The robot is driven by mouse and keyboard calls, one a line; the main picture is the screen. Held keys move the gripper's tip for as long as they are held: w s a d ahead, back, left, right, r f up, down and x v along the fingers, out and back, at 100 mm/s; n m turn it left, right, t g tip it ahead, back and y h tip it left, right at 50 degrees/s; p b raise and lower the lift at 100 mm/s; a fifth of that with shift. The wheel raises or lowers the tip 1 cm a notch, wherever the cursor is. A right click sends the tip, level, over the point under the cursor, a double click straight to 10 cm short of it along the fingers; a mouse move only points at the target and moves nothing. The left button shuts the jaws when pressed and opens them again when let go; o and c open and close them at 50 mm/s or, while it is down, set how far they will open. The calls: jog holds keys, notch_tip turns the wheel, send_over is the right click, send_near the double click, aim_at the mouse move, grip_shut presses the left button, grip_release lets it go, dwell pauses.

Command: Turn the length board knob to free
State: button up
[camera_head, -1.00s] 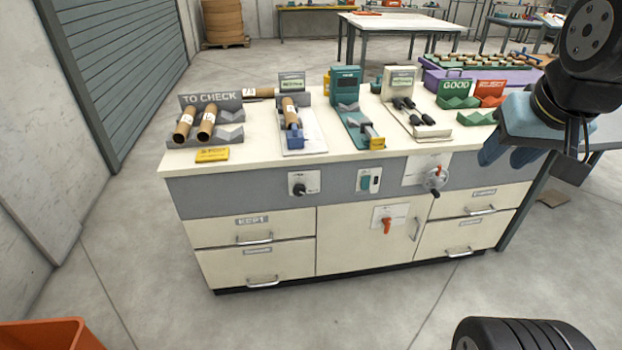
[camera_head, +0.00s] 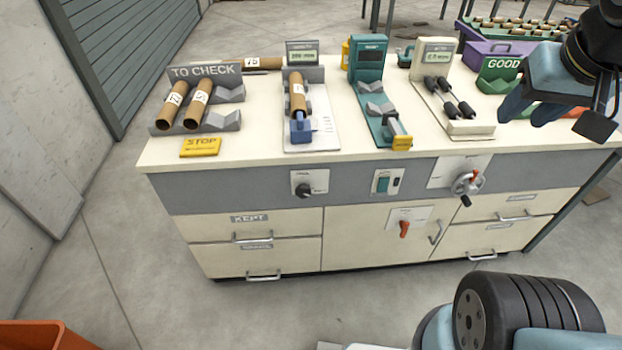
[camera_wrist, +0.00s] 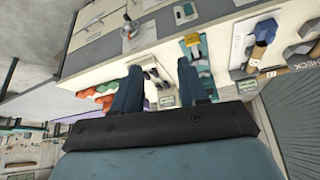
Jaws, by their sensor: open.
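A black knob (camera_head: 305,189) sits on a pale plate on the front panel, below the length board (camera_head: 318,143). The plate's marks are too small to read, so I cannot tell its setting. The length board carries a cardboard tube (camera_head: 297,90) and a blue block (camera_head: 301,128) at its near end. My gripper (camera_head: 527,112) is at the upper right, above the bench's right part and far from the knob. In the wrist view, my gripper (camera_wrist: 160,80) is open, with nothing between its fingers. That view is upside down and does not clearly show the knob.
A teal switch (camera_head: 383,185), a handwheel (camera_head: 466,185) and a red handle (camera_head: 404,228) are right of the knob. A yellow STOP block (camera_head: 200,147) lies on the bench top. The floor before the drawers is clear. An orange bin (camera_head: 40,336) stands lower left.

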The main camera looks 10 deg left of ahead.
jog(key=o, duration=0.3)
jog(key=shift+w+a+f, duration=0.1)
jog(key=shift+a+f, duration=0.05)
jog(key=shift+f, duration=0.05)
jog(key=shift+o, duration=1.4)
jog(key=w+a+f+n+g+h, duration=0.1)
jog(key=w+f+n+g+h, duration=0.1)
jog(key=f, duration=0.5)
jog(key=w+a+f+n+g+h, duration=0.2)
jog(key=w+f+n+g+h, duration=0.1)
jog(key=w+f+n+h, duration=0.1)
notch_tip(320, 180, down, 3)
jog(key=shift+w+r+n, duration=0.15)
jog(key=shift+w+n, duration=0.15)
jog(key=shift+n, duration=0.2)
jog(key=n+t+y, duration=1)
jog(key=n+t, duration=0.7)
jog(key=n, duration=1.6)
send_near(304, 195)
jog(key=x, duration=0.9)
jog(key=shift+w, duration=0.15)
jog(key=c, duration=1.1)
